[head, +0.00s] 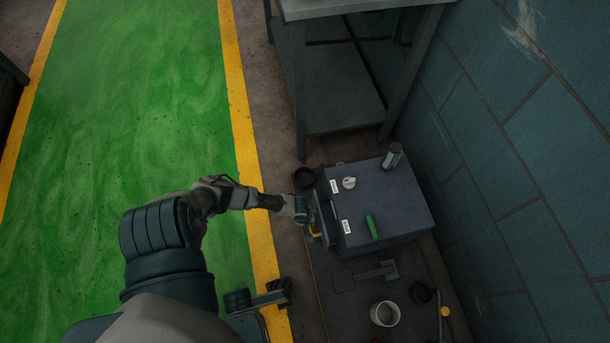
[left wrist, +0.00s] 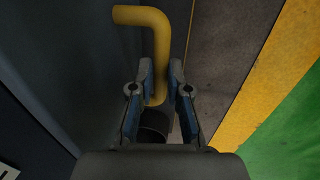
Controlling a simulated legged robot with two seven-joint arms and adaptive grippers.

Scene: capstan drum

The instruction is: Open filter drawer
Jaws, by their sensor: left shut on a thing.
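The filter drawer's dark front (head: 325,218) is on the left side of a blue-grey box unit (head: 385,205), standing a little proud of it. A bent yellow handle (head: 314,232) is on that front. My left gripper (head: 305,214) is at the handle, reaching in from the left. In the left wrist view the yellow handle (left wrist: 158,55) runs down between the two fingers of my left gripper (left wrist: 160,92), which are shut on it. The lower part of the handle is hidden by the fingers. My right gripper is not in view.
A green bar (head: 371,227), a white knob (head: 348,183) and a small canister (head: 392,157) are on top of the box. A metal table (head: 340,90) stands behind it and a tiled wall (head: 500,170) to the right. A pale cup (head: 384,313) is in front. Green floor (head: 130,110) is clear on the left.

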